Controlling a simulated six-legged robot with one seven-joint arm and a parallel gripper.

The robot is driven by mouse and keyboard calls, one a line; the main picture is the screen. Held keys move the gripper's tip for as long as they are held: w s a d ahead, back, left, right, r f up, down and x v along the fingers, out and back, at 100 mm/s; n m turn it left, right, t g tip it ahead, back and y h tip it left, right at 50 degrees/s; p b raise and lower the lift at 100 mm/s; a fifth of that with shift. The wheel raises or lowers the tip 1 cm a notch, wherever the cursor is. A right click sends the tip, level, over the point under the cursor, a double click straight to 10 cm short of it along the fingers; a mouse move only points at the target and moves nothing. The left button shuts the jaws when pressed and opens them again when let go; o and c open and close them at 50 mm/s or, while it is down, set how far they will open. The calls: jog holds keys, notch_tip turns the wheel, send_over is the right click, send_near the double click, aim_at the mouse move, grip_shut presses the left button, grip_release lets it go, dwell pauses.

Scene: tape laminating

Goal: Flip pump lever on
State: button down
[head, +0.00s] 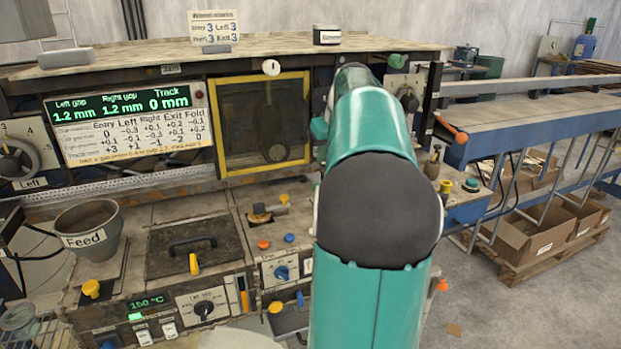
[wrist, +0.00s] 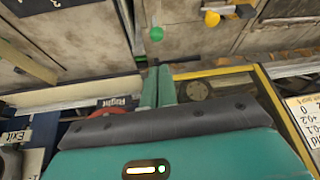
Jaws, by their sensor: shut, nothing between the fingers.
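No label reading "pump" is legible, so I cannot tell for certain which lever is the pump lever. In the head view a short grey lever with a yellow knob (head: 283,198) sits on the machine deck below the yellow-framed window; a yellow-knobbed lever (wrist: 211,19) also shows at the top of the wrist view. A green knob (wrist: 156,33) stands just beyond the fingertips there. My gripper (wrist: 157,66) is shut and empty, its teal fingers together near the deck edge. In the head view my arm hides the gripper and the deck behind it.
The yellow-framed window (head: 262,125) stands upright behind the deck. A feed funnel (head: 88,230) and a black-handled hatch (head: 192,245) are on the left. Small orange (head: 264,244) and blue (head: 289,238) knobs stick up near my arm. A conveyor (head: 540,115) runs off right.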

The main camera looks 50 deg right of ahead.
jog(key=shift+f, duration=0.1)
jog(key=x, duration=1)
